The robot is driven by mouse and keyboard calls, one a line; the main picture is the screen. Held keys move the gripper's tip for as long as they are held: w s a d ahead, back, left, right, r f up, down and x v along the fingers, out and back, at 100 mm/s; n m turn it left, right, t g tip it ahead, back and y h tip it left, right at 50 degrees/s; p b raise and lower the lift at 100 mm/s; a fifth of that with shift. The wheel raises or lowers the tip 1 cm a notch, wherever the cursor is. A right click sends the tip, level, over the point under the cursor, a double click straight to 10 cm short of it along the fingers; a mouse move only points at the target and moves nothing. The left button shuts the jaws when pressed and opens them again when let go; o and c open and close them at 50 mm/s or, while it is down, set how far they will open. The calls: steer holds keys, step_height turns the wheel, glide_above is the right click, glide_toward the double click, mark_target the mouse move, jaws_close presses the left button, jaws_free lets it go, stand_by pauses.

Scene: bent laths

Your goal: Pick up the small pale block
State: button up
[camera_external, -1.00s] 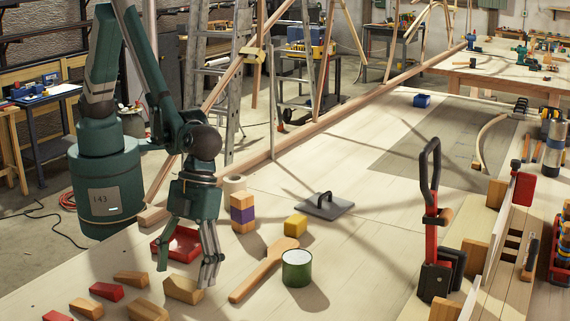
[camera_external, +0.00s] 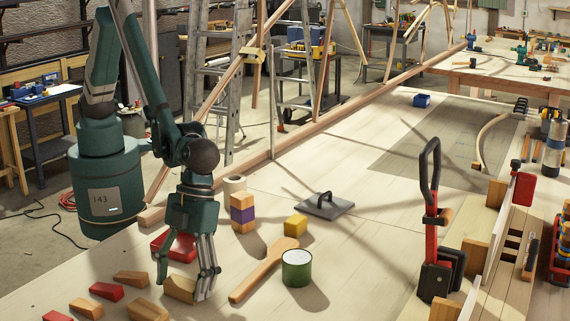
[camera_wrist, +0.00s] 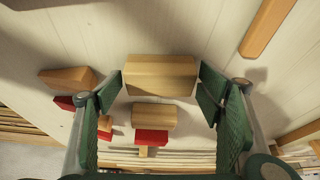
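The small pale block (camera_external: 179,288) is plain light wood and lies on the bench top near the front left. My gripper (camera_external: 184,290) is low over the bench, with one finger on each side of this block. In the wrist view the pale block (camera_wrist: 160,76) lies crosswise between the two fingertips of my gripper (camera_wrist: 162,92). The gripper is open, and narrow gaps show between the block's ends and the fingers. Part of the block is hidden behind a finger in the external view.
Several wooden and red blocks, such as a red one (camera_external: 106,291), lie to the left. A red tray (camera_external: 174,247) stands just behind my gripper. A wooden paddle (camera_external: 264,270) and a green tin (camera_external: 297,270) lie to the right.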

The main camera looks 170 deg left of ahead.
mark_target(183, 282)
steer(key=c, duration=0.7)
steer(key=shift+r, duration=0.15)
steer(key=shift+r, duration=4.85)
